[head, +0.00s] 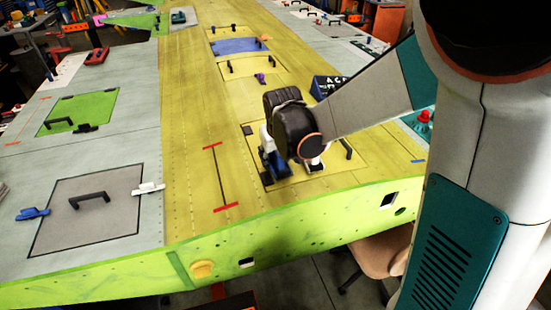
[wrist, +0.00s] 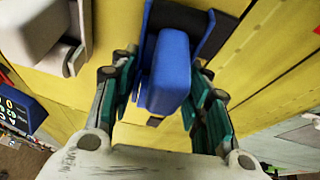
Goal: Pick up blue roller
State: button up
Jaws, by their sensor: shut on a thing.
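The blue roller (wrist: 168,72) shows in the wrist view as a rounded blue block between the two fingers of my gripper (wrist: 163,85). The fingers are shut on it, one on each side. A dark blue flat part lies behind the block. In the head view the blue roller (head: 272,160) shows beneath my dark wrist, over the yellow wing surface. I cannot tell whether the roller still touches the surface.
A whitish block (wrist: 40,30) stands close at left in the wrist view. A dark blue lettered box (head: 326,88) lies beyond my wrist. Grey panel (head: 110,226) with handle is left. The wing's green front edge (head: 290,225) is near.

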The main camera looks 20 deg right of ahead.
notch_tip(320, 180, up, 19)
jog(key=p, duration=0.2)
jog(key=shift+p, duration=0.4)
jog(key=shift+s, duration=0.15)
jog(key=o, duration=0.6)
jog(key=c, duration=0.4)
jog(key=shift+o, duration=0.2)
jog(key=shift+f, duration=0.1)
